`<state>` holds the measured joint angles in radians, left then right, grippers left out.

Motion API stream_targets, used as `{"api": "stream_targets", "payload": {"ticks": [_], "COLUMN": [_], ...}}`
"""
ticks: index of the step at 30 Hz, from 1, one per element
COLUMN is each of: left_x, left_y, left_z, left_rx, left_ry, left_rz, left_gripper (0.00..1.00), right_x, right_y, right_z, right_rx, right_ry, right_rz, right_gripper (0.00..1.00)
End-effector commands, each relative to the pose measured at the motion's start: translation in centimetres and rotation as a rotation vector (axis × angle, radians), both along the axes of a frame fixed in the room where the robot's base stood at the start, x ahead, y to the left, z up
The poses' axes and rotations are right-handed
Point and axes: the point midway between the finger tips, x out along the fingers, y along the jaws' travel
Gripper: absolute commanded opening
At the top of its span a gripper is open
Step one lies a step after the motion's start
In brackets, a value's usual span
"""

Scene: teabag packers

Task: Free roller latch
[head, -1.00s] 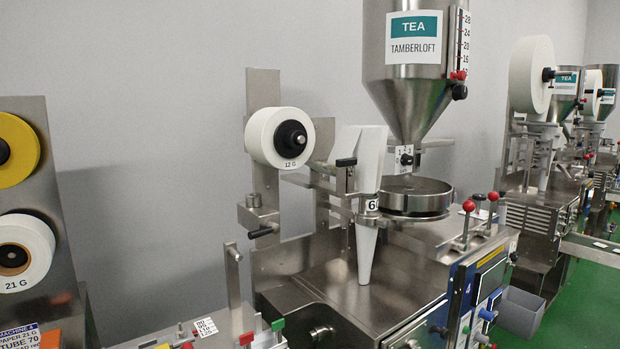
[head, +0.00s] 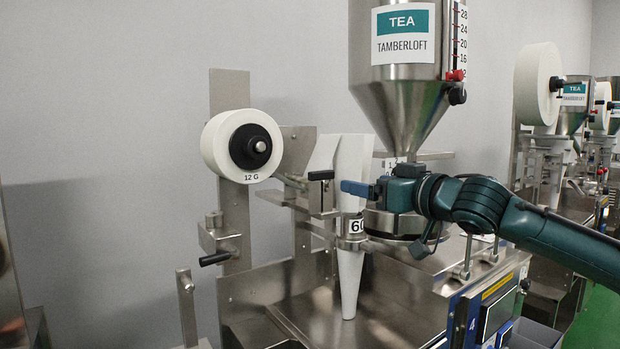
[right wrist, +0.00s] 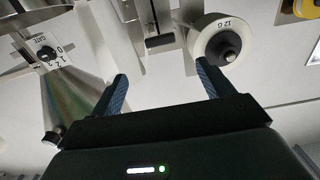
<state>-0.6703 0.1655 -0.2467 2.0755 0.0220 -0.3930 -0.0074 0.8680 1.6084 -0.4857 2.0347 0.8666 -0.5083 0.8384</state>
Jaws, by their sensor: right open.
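A black-capped lever (head: 321,175) sits on a metal bracket left of the white paper former; it looks like the roller latch, though no label shows. It also shows in the right wrist view (right wrist: 160,42), ahead of and between my fingers. My right gripper (head: 357,188) comes in from the right, its blue finger just right of the lever and in front of the paper. In the right wrist view my right gripper (right wrist: 162,72) is open with nothing between its fingers. Contact with the lever is not visible. My left gripper is not in view.
A paper roll marked 12 G (head: 241,146) hangs at left, also in the right wrist view (right wrist: 214,40). A black-handled crank (head: 215,258) sits below it. The paper cone (head: 349,280) stands below the former. The tea hopper (head: 404,105) is above my right arm.

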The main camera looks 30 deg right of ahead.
Motion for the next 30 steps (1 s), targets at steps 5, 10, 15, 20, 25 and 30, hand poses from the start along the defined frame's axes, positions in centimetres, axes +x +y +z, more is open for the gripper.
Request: {"api": "stream_targets", "payload": {"ticks": [5,10,15,20,25,30], "left_x": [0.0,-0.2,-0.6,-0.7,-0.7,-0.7], "left_y": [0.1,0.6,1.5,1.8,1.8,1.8], "left_z": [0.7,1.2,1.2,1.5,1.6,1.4], "left_rx": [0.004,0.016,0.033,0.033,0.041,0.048], "left_ry": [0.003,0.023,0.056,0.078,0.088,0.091], "left_rz": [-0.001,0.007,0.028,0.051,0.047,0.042], "left_gripper": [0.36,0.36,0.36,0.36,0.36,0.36], "right_x": [0.9,3.3,6.6,9.7,12.0,12.9], "right_y": [-0.1,0.2,0.5,0.7,0.8,0.9], "right_z": [0.5,0.7,0.8,0.7,0.5,0.3], "right_rx": [0.008,0.009,0.009,0.006,0.004,0.001], "right_ry": [-0.003,-0.002,-0.003,-0.004,-0.003,-0.003], "right_rz": [-0.001,0.000,0.000,-0.001,-0.002,-0.002], "right_gripper": [0.80,0.80,0.80,0.80,0.80,0.80]}}
